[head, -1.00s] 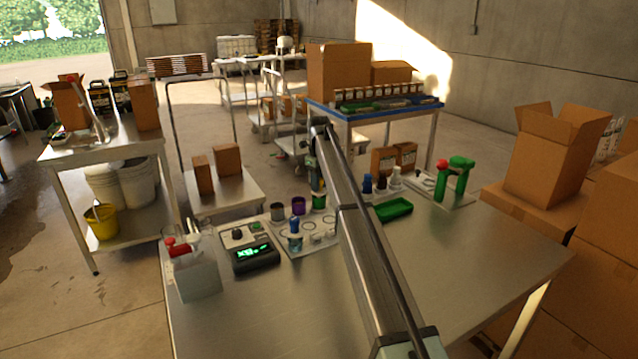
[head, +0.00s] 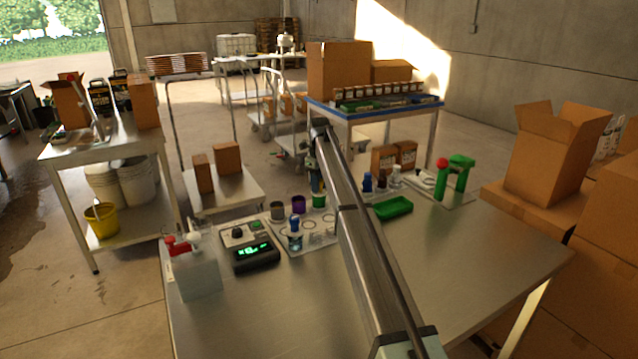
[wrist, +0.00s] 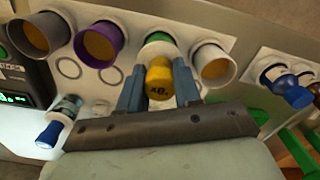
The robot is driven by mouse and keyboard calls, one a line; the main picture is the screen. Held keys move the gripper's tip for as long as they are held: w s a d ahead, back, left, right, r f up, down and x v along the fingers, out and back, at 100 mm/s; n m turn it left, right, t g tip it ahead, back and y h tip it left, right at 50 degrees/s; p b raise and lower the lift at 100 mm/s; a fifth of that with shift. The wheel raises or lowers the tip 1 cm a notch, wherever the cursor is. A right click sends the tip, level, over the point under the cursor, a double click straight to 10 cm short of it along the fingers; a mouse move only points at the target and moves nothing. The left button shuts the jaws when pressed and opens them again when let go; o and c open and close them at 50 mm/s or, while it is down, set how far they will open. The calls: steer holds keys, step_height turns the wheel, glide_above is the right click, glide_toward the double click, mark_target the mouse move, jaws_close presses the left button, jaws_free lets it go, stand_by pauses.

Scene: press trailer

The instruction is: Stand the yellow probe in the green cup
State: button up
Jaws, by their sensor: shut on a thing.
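My gripper (wrist: 158,82) is shut on the yellow probe (wrist: 159,76), with one blue-grey finger on each side of its yellow head. The green cup (wrist: 157,40) lies directly beyond the probe in the wrist view, its rim partly covered by the probe and fingers. The probe's lower end is hidden, so I cannot tell whether it is inside the cup. In the head view my gripper (head: 316,182) is just above the green cup (head: 319,201), which stands at the back of the table.
A purple cup (wrist: 100,44) and a grey cup (wrist: 40,36) stand left of the green cup, and a pale cup (wrist: 213,63) stands right. A blue-capped bottle (wrist: 58,122) stands nearer. A green tray (head: 392,208) and free tabletop lie to the right.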

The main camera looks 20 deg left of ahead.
steer(key=shift+f, duration=0.1)
steer(key=o, duration=0.8)
steer(key=shift+r, duration=5.5)
step_height(320, 180, up, 9)
